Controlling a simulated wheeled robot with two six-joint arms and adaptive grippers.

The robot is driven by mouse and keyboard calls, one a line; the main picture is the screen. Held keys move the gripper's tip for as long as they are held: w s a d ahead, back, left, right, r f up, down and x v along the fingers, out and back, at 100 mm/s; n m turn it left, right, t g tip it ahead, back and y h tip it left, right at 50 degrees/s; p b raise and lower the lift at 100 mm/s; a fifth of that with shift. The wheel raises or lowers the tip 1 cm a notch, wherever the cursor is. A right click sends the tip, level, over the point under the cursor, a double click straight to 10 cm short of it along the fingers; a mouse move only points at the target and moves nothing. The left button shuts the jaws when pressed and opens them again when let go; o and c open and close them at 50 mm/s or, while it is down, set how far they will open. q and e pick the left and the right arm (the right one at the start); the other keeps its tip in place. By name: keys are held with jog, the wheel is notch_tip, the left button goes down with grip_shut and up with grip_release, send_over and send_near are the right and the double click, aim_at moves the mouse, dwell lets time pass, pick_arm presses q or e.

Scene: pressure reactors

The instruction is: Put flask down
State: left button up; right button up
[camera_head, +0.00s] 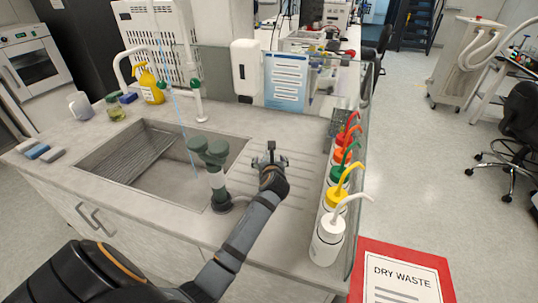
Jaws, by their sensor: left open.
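My left gripper (270,156) is open over the grooved draining area of the counter (235,262), to the right of the sink. I see nothing between its fingers. I cannot make out a clear flask near it. My right gripper is not in view.
A sink (125,160) and a dark green tap (216,176) lie left of the gripper. Several wash bottles with coloured caps, the nearest a white one (327,240), line the right edge beside a clear screen. A yellow bottle (151,88) stands behind the sink.

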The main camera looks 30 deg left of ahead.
pick_arm(q)
jog(key=p+v, duration=0.7)
jog(key=v, duration=0.3)
jog(key=shift+a+r, duration=0.1)
